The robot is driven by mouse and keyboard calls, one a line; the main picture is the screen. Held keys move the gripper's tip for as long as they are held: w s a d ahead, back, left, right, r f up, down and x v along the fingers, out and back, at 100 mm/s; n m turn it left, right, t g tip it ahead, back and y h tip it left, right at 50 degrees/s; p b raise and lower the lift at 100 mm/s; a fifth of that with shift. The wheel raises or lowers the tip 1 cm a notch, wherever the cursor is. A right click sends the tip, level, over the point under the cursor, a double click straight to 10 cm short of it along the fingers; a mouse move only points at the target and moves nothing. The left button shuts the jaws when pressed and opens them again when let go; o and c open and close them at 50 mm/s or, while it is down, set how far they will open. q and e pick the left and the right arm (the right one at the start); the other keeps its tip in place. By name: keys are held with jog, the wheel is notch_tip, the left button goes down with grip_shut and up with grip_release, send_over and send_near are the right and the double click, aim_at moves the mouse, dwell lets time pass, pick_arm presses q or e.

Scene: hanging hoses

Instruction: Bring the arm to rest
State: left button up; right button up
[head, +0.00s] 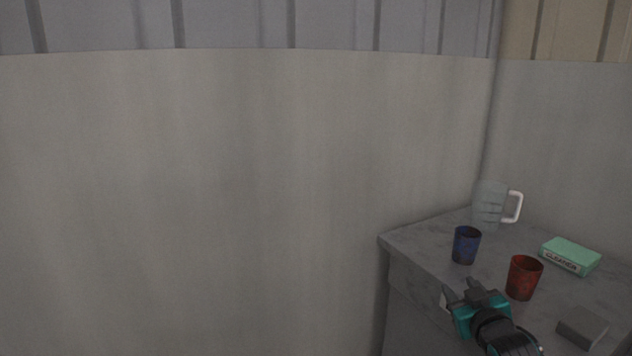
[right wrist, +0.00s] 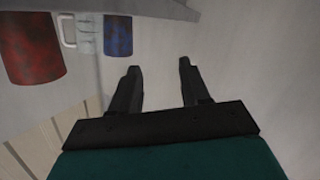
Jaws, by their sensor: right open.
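My right gripper (head: 468,291) is at the lower right of the head view, in front of the counter's left part and close to the red cup. In the right wrist view its two dark fingers (right wrist: 158,82) stand apart with nothing between them, so it is open and empty. My left gripper does not show in either view.
A grey counter (head: 420,245) stands in the corner at right. It bears a blue cup (head: 466,246), a red cup (head: 523,278), a pitcher (head: 488,206), a green box (head: 570,256) and a grey block (head: 582,327). The left side shows only bare wall (head: 190,190).

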jog(key=s+a+f+g, duration=0.1)
jog(key=s+a+f, duration=0.3)
jog(key=s, duration=0.6)
jog(key=s+a+f+g+y, duration=0.1)
jog(key=s+a+f, duration=0.3)
jog(key=s+f, duration=0.4)
jog(key=s+a+f+g+y, duration=0.1)
jog(key=s+a+f+g, duration=0.2)
jog(key=s, duration=1)
notch_tip(320, 180, down, 3)
jog(key=shift+a+f+m, duration=0.15)
jog(key=shift+a+m, duration=0.25)
jog(key=shift+a, duration=0.15)
